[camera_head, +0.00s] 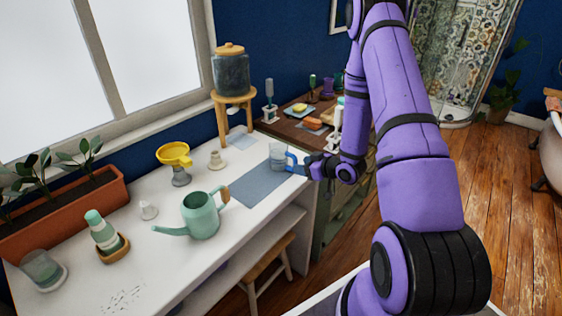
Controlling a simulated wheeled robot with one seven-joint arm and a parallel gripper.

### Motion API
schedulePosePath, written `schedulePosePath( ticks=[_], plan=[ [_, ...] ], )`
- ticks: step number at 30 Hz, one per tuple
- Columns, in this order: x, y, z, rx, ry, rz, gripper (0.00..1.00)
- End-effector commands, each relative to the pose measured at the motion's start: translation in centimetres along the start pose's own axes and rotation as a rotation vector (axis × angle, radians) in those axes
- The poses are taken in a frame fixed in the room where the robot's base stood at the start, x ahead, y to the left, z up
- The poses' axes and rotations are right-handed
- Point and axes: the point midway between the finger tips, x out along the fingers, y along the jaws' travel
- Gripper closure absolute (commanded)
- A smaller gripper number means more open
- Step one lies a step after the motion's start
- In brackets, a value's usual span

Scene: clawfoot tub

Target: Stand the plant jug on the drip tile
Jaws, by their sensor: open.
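A mint-green watering can (201,216) with a long spout and a tan handle stands upright on the white counter; it looks like the plant jug. A small pale tile (240,138) lies flat under the stool of the dark drink dispenser; it may be the drip tile. A larger blue-grey mat (257,187) lies to the right of the can. A clear glass vessel (277,150) stands at the mat's far right end. My gripper (291,160) is open right beside this glass, on its right. I cannot tell whether it touches the glass.
The dispenser (231,70) stands on a wooden stool (234,99). A yellow funnel-like item (174,155), a green-topped bottle (102,231), a glass (42,270) and a planter (62,212) crowd the left. A wooden top (294,131) with small items lies behind my gripper.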

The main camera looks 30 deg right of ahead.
Motion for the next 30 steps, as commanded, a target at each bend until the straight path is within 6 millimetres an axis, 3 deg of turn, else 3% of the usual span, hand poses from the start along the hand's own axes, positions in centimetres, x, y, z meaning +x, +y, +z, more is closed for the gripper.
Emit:
schedulePosePath(
  ticks=[10,20,27,30],
  plan=[
    [4.3,0.4,0.4,-0.001,0.0,-0.002,0.49],
    [5.0,0.4,0.4,0.0,0.0,0.0,0.49],
    [5.0,0.4,0.4,0.0,0.0,0.0,1.0],
    [5.0,0.4,0.4,0.0,0.0,0.0,1.0]
  ],
)
